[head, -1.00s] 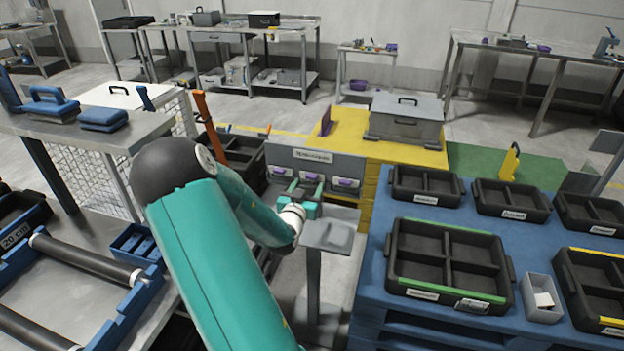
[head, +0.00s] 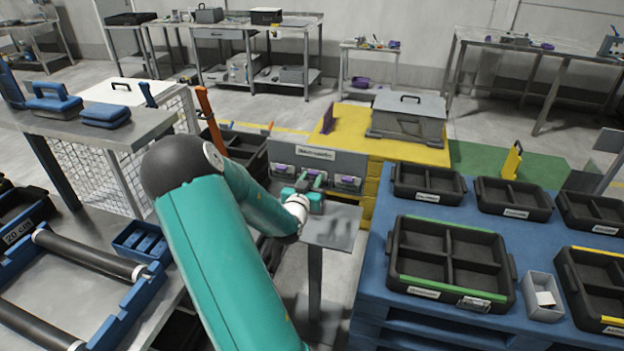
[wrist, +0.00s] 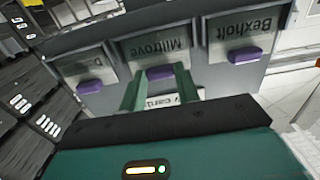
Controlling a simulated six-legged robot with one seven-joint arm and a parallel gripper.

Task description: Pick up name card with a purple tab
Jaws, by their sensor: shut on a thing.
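A grey holder (head: 335,163) carries three pale name cards with purple tabs. In the wrist view the cards appear upside down: the middle card (wrist: 158,50) reads "Miltrove", the right card (wrist: 237,30) reads "Bexholt", and the left card (wrist: 83,68) is only partly readable, starting with "D". My gripper (wrist: 160,75) is shut on the middle card's purple tab (wrist: 160,73), with one green finger on each side. The card still sits at the holder. In the head view my gripper (head: 309,179) is at the holder's front and hides part of the middle card.
A small grey stand (head: 332,226) is just in front of the holder. A blue pallet (head: 375,265) with several black trays is at the right. A yellow platform (head: 352,125) bearing a grey lidded case (head: 408,118) lies behind. A metal table with rollers is at the left.

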